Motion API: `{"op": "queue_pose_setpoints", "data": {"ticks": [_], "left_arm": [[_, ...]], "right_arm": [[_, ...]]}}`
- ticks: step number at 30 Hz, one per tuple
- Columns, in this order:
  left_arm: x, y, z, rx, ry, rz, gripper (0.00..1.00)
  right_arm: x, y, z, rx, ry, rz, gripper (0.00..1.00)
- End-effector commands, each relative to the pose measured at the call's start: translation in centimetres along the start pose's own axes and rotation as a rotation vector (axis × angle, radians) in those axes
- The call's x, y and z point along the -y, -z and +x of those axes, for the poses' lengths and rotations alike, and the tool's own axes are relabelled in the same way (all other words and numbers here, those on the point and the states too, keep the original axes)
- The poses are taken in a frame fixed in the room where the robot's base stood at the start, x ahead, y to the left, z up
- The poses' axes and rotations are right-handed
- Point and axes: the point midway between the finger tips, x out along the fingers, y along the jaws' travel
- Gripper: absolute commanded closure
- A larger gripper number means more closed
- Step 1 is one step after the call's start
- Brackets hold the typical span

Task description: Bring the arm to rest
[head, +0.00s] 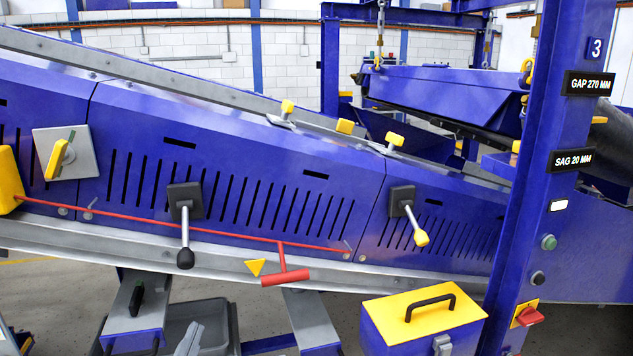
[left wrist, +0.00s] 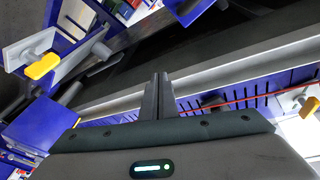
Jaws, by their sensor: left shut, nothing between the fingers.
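My left gripper (left wrist: 160,92) shows in the left wrist view with its two dark fingers together, shut and empty. In the head view only a grey tip of it (head: 188,340) shows at the bottom edge, left of the middle, in front of a grey bin and below the conveyor frame. The rest of the left arm is out of the head view. My right gripper is in neither view.
The blue slotted conveyor side (head: 230,170) crosses the head view. It carries a black-knobbed lever (head: 185,228), a yellow-tipped lever (head: 412,220) and a red pull cord with a T-handle (head: 285,277). A yellow-lidded toolbox (head: 420,315) stands by a blue post (head: 545,150). A grey bin (head: 215,320) is low.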

Motion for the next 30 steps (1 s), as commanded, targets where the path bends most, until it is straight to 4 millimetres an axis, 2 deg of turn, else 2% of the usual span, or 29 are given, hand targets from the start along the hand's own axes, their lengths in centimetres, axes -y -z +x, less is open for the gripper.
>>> {"op": "queue_pose_setpoints", "data": {"ticks": [1, 6, 8, 12, 15, 21, 29, 30], "left_arm": [[-1.5, -2.8, -1.3, 0.097, -0.038, -0.045, 1.00], [-6.1, -10.9, -6.6, 0.406, -0.161, -0.172, 1.00], [-7.8, -13.3, -9.0, 0.512, -0.205, -0.213, 1.00], [-11.5, -17.9, -15.4, 0.747, -0.308, -0.294, 1.00], [-13.4, -19.8, -19.5, 0.881, -0.370, -0.336, 1.00], [-15.9, -21.7, -26.0, 1.071, -0.462, -0.392, 1.00], [-18.0, -22.6, -32.9, 1.258, -0.557, -0.442, 1.00], [-18.4, -23.1, -32.8, 1.264, -0.560, -0.441, 1.00]], "right_arm": [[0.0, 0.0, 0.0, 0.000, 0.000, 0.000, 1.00], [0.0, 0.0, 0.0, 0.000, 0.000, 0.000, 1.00], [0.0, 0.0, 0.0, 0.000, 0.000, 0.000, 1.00], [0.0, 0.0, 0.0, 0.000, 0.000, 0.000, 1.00], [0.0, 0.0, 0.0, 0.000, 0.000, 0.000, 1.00], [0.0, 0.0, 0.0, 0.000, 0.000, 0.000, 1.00], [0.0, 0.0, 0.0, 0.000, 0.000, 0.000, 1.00], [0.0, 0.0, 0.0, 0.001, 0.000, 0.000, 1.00]]}}
